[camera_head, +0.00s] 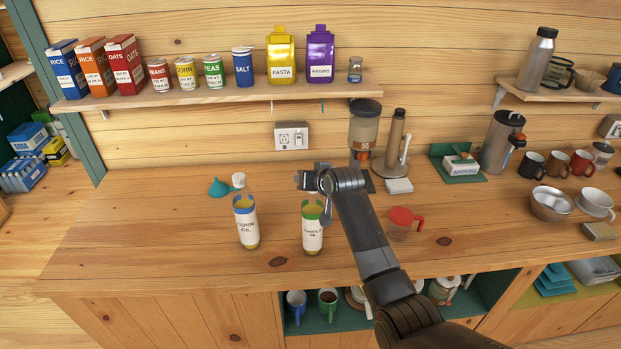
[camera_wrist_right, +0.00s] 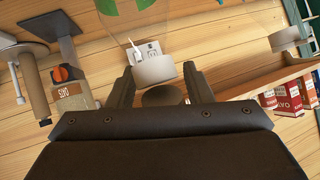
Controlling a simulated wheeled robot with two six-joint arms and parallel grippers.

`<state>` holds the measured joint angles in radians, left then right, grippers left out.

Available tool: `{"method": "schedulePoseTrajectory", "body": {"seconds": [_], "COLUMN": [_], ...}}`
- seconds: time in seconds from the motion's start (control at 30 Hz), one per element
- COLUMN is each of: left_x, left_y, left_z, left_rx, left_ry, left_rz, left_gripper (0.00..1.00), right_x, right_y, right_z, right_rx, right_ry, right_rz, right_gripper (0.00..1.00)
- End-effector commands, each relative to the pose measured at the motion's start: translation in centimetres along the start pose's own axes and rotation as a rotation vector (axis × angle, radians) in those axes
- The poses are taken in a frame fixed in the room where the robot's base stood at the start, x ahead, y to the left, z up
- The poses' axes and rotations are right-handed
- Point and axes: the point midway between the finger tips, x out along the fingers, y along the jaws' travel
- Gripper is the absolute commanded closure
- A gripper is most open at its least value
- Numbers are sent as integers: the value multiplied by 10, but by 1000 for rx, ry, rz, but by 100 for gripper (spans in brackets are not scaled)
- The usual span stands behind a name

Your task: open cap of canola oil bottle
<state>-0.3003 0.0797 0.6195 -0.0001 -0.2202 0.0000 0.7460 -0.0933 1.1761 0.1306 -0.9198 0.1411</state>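The canola oil bottle (camera_head: 312,232) stands upright on the wooden counter, with a cream label and a green band. Its cap is hidden by my right gripper (camera_head: 318,182) in the head view. In the right wrist view the white cap (camera_wrist_right: 154,69) lies between the two fingertips of my right gripper (camera_wrist_right: 159,72). The fingers look open, with a gap visible on the right side of the cap; contact on the left side is hard to tell. My left gripper is not in view.
A corn oil bottle (camera_head: 246,226) with a white cap stands to the left, near a teal funnel (camera_head: 219,188). A measuring cup with a red lid (camera_head: 402,218) stands to the right. The counter's left part is clear.

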Motion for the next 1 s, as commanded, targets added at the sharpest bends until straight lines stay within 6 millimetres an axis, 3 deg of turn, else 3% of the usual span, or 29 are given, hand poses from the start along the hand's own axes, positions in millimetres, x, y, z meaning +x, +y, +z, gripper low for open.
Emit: {"method": "schedulePoseTrajectory", "body": {"seconds": [0.47,1.0], "left_x": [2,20], "left_y": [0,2], "left_z": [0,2], "left_rx": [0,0], "left_ry": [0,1], "left_rz": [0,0], "left_gripper": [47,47], "right_x": [-5,-68], "right_y": [-1,0], "right_z": [-2,-2], "right_rx": [-2,-2], "right_ry": [8,10], "right_rz": [-2,-2], "right_gripper": [46,46]}}
